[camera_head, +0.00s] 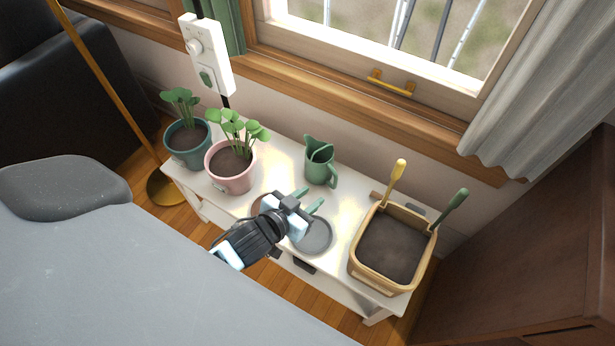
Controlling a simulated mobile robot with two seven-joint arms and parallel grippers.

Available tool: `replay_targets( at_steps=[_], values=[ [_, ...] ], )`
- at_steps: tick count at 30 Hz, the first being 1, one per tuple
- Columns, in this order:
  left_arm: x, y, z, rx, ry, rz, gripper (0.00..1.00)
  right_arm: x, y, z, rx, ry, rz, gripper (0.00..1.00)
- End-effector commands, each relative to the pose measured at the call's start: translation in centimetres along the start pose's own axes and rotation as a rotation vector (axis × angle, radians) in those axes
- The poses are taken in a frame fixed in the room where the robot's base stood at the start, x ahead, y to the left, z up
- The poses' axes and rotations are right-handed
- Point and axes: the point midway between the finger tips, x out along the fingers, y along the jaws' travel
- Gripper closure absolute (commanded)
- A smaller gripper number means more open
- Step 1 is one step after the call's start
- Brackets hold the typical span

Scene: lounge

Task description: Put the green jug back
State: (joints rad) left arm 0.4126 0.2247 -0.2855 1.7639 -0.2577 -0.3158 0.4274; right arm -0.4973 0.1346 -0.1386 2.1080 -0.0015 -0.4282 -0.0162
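The green jug (320,162) stands upright on the white bench (284,144), near its back edge by the wall. Its handle faces right. My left gripper (309,199) reaches in from the lower left, over the bench and just in front of the jug. Its two fingertips are apart with nothing visible between them, and they look clear of the jug. A round grey saucer (314,238) lies on the bench just right of and below the gripper. Another, brownish disc is mostly hidden behind the gripper. My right gripper is not in view.
A teal pot (187,156) and a pink pot (231,180) with plants stand left of the jug. A wooden planter (353,267) of soil, with yellow- and green-handled tools, stands right. The window ledge (350,105) and curtain (545,90) are behind.

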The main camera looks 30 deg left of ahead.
Motion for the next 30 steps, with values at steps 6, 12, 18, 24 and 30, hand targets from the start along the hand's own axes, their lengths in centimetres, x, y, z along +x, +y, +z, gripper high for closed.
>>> replay_targets(
  at_steps=[6,12,18,24,30],
  values=[
    [0.0,0.0,0.0,0.0,0.0,0.0,0.67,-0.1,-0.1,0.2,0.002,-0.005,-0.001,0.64],
    [-0.2,0.1,0.4,-0.001,-0.007,0.001,0.67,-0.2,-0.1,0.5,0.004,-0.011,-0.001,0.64],
    [-4.6,1.3,5.6,-0.019,-0.113,0.006,0.67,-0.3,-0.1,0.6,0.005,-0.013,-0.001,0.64],
    [-13.6,3.1,13.2,-0.039,-0.303,0.014,0.67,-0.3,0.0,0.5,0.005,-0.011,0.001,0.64],
    [-23.3,4.7,18.3,-0.051,-0.488,0.027,0.67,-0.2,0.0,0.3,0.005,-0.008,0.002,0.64]
  ],
)
